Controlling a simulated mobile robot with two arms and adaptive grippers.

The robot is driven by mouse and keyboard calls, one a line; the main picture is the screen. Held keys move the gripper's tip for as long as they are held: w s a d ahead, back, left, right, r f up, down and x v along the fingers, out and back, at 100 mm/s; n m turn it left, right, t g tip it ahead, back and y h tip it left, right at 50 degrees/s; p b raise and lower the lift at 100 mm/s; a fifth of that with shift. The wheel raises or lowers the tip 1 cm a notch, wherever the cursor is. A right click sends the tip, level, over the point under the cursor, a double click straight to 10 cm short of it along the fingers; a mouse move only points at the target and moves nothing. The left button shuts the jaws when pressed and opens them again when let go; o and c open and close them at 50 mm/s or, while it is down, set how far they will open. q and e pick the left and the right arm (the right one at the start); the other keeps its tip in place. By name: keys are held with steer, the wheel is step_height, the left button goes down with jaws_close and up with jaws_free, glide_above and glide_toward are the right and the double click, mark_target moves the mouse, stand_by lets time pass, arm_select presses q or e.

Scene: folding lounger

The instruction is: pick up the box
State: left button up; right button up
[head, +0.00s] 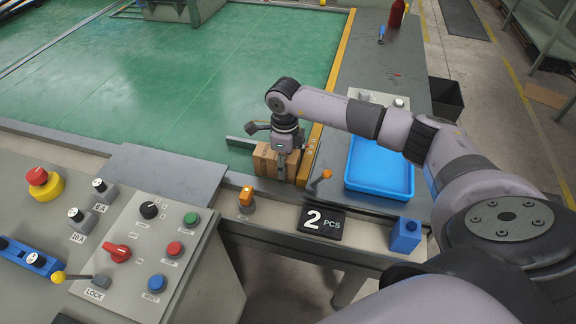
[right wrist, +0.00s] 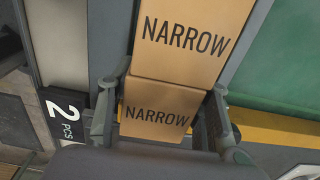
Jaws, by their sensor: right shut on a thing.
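Brown cardboard boxes (head: 262,158) stand at the near edge of the green surface, under my right gripper (head: 282,165). In the right wrist view two boxes marked NARROW show, a nearer box (right wrist: 158,112) and a farther box (right wrist: 188,40) touching or almost touching it. My right gripper (right wrist: 160,108) has one finger on each side of the nearer box and is shut on it. The fingers hide part of its sides, and its underside is hidden. I cannot tell whether it is clear of the surface. My left gripper is not in view.
A blue tray (head: 352,178) lies right of the boxes. A black sign reading 2 PCS (head: 321,222), an orange-knobbed lever (head: 320,182) and a small blue block (head: 405,236) are near the front edge. A control panel (head: 130,262) fills the lower left. The green surface (head: 190,80) is mostly clear.

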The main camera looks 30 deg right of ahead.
steer(key=shift+w+a, duration=0.15)
steer(key=shift+w, duration=0.05)
steer(key=shift+r, duration=0.1)
steer(key=shift+r+p, duration=2.3)
steer(key=shift+r, duration=1.2)
